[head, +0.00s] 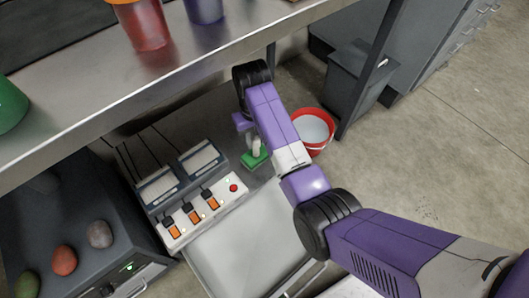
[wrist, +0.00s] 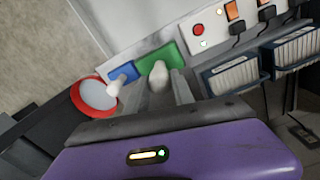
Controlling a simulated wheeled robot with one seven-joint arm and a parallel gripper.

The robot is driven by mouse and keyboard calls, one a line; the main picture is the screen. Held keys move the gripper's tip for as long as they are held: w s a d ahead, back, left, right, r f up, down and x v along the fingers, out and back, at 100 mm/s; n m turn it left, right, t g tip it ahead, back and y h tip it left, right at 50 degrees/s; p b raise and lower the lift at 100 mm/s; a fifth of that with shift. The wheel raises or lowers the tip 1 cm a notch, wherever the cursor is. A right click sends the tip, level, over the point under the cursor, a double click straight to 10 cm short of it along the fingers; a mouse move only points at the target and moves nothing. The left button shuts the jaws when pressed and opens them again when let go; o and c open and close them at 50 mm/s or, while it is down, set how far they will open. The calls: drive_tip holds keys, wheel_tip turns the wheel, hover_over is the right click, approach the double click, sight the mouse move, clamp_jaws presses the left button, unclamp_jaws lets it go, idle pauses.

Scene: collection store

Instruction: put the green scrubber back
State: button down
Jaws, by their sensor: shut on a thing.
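The green scrubber (head: 254,159) is a flat green block with a pale upright handle, below my gripper (head: 253,140) in the head view. In the wrist view the green scrubber (wrist: 172,53) lies at the tips of my gripper (wrist: 162,82), with its pale handle between the two grey fingers. My gripper is shut on that handle. I cannot tell whether the block touches the surface under it. A blue scrubber (wrist: 128,70) with a white handle sits just left of the green one in the wrist view.
A red bucket (head: 314,128) stands right of my gripper. A metal shelf (head: 190,45) with coloured cups overhangs the area.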

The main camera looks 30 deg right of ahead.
sight(257, 153)
drive_tip(key=f+b, duration=0.1)
drive_tip(key=f, duration=0.2)
drive_tip(key=f+b, duration=0.1)
drive_tip(key=f, duration=0.1)
drive_tip(key=shift+w+d+f+b, duration=0.3)
drive_tip(key=shift+d+f+b, duration=0.05)
drive_tip(key=shift+f+b, duration=0.95)
drive_tip(key=shift+f, duration=1.3)
drive_tip(key=c, duration=1.1)
unclamp_jaws()
wheel_tip(257, 153, up, 12)
drive_tip(key=p, duration=0.5)
drive_tip(key=shift+p, duration=0.3)
